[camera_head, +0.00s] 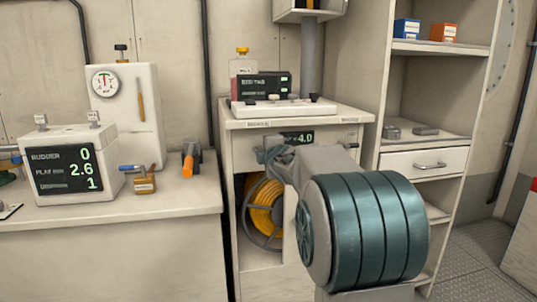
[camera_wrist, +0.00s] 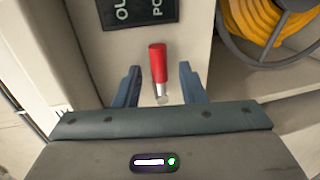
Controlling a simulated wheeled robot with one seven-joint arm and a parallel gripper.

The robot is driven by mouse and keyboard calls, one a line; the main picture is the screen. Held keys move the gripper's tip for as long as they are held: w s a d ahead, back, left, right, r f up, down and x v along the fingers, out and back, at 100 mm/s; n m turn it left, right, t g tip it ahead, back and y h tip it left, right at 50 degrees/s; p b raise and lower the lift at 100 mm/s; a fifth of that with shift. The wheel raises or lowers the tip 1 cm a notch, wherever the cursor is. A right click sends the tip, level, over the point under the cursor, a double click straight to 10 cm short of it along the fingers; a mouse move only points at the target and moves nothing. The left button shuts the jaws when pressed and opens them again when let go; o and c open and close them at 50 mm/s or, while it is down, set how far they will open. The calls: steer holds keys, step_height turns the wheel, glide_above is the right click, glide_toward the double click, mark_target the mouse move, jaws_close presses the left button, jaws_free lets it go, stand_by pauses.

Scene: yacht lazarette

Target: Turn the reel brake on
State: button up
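A red-handled lever (camera_wrist: 158,62) shows in the wrist view on a pale panel, below a dark label plate (camera_wrist: 140,10) with cut-off white lettering. I take it for the reel brake. Its red grip points up in the picture and its pale base is low. My gripper (camera_wrist: 160,70) is open, with one blue finger on each side of the lever and a visible gap to both. The reel with yellow hose (camera_wrist: 258,20) is at the upper right. In the head view the reel (camera_head: 265,208) sits in the cabinet opening below my gripper (camera_head: 268,154); the lever is hidden there.
A bench (camera_head: 110,215) with instruments stands on the left. A shelf unit (camera_head: 440,128) with a drawer (camera_head: 428,163) stands close on the right. My arm covers the cabinet's right front.

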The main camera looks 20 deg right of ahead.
steer(key=shift+s, duration=0.15)
steer(key=p+v, duration=0.2)
steer(key=v, duration=1.1)
steer(key=shift+s, duration=0.25)
steer(key=shift+r, duration=0.15)
steer(key=s+a+r+m+g+p, duration=0.3)
steer(key=s+a+m+g+p, duration=0.1)
steer(key=s+p, duration=0.5)
steer(key=s+a+r+m+g+y+p, duration=0.1)
steer(key=s+a+r+m+g+p, duration=0.3)
steer(key=p, duration=0.9)
steer(key=s+a+r+m+g+y+p, duration=0.1)
steer(key=s+a+r+m+g+p, duration=0.3)
steer(key=s+m+p, duration=0.4)
steer(key=s+p, duration=0.3)
steer(key=s, duration=0.3)
steer(key=shift+a+r+m+g, duration=0.15)
steer(key=shift+r+m+g, duration=0.05)
steer(key=shift+m+g, duration=0.2)
